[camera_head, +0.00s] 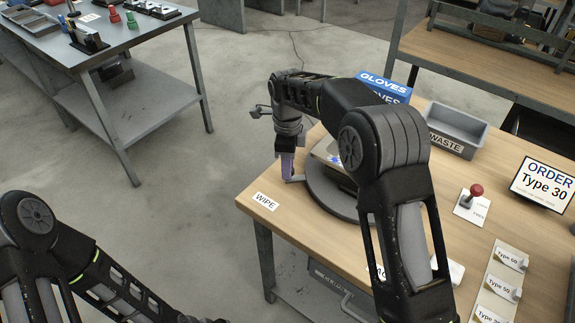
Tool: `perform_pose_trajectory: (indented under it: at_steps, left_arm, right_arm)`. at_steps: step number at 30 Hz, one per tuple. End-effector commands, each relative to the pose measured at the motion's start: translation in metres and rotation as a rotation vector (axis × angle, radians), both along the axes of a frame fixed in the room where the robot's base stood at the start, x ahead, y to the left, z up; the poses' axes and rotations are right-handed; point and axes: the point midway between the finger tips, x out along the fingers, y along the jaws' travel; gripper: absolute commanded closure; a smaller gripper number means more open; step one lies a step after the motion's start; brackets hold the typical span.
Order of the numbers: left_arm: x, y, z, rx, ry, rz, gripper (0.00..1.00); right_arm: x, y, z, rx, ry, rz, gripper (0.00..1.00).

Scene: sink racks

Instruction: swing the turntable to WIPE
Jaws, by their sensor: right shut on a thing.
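The turntable (322,198) is a dark grey disc on the wooden table, partly hidden behind my right arm. A light-coloured box-like thing sits on it, mostly covered by the arm. A small grey handle (298,179) sticks out from the disc's left edge. My right gripper (287,177) points down at this handle, with its purplish fingers shut on it. The WIPE label (265,201) lies on the table's left corner, just in front of the gripper and apart from the disc. My left arm shows at the bottom left; its gripper is out of the picture.
A blue GLOVES box (384,86) and a grey WASTE bin (455,131) stand behind the turntable. A red-knobbed lever (470,196), an ORDER Type 30 screen (544,187) and Type cards (505,275) are at the right. The floor left of the table is clear.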

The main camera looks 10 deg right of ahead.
Motion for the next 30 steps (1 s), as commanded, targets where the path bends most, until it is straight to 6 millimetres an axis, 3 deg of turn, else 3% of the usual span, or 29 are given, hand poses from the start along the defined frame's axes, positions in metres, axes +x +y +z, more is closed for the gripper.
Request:
perform_pose_trajectory:
  at_steps: [14, 15, 23, 30]
  left_arm:
    - [-0.0001, 0.0, 0.0009, 0.0, 0.0, 0.0, 0.64]
    - [-0.0001, 0.0, 0.0009, 0.0, 0.0, 0.0, 0.64]
    - [0.0, 0.0, 0.0009, 0.0, 0.0, 0.0, 0.64]
    - [0.0, 0.0, 0.0009, 0.0, 0.0, 0.0, 0.64]
  right_arm:
    - [0.0053, -0.002, 0.0022, 0.0, -0.014, -0.019, 1.0]
    - [0.0054, -0.002, 0.0023, 0.0, -0.014, -0.019, 0.69]
    - [0.0039, -0.0013, 0.0014, 0.001, -0.009, -0.016, 0.48]
    - [0.003, -0.001, 0.001, 0.0, -0.005, -0.015, 0.48]
